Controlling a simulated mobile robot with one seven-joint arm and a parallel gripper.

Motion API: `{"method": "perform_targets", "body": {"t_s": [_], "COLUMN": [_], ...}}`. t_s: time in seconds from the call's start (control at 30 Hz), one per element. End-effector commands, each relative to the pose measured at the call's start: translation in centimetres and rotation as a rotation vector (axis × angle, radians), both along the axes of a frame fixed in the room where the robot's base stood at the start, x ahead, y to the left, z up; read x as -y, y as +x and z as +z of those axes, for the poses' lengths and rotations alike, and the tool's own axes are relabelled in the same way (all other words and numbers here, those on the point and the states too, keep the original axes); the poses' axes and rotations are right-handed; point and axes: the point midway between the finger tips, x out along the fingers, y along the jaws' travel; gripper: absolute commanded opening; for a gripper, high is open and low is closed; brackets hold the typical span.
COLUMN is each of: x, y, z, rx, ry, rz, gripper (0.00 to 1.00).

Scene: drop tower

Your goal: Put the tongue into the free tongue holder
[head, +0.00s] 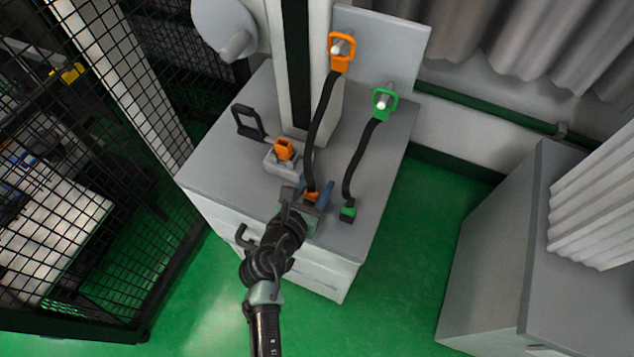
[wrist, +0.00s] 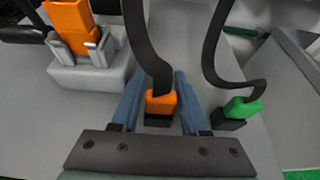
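An orange end piece (head: 312,197) with a dark lower part hangs on a black strap or stands at its foot; the wrist view shows it too (wrist: 160,102). My gripper (head: 315,190) has its blue fingers apart, one on each side of this piece, with a small gap to each. A green end piece (wrist: 242,107) with a dark base is at the foot of a second black strap, to the right. Left of my gripper, a grey holder (wrist: 90,78) has an orange block (wrist: 72,22) in it. I cannot tell which part is the free tongue holder.
An orange handle (head: 341,63) and a green handle (head: 383,104) hang on pegs at the straps' tops. A black handle (head: 247,122) stands at the cabinet top's left (head: 215,165). A mesh fence (head: 60,230) is left, a grey cabinet (head: 490,250) right.

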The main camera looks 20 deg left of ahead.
Motion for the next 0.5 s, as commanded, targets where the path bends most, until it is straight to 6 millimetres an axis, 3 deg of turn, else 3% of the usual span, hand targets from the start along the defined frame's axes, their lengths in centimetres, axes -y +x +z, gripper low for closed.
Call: {"method": "perform_targets", "body": {"t_s": [0.03, 0.1, 0.5], "x": [0.00, 0.00, -0.04], "y": [0.01, 0.01, -0.60], "z": [0.03, 0.03, 0.35], "rx": [0.000, 0.000, 0.000], "ry": [0.000, 0.000, -0.001], "rz": [0.000, 0.000, 0.000], "gripper": [0.55, 0.68, 0.69]}}
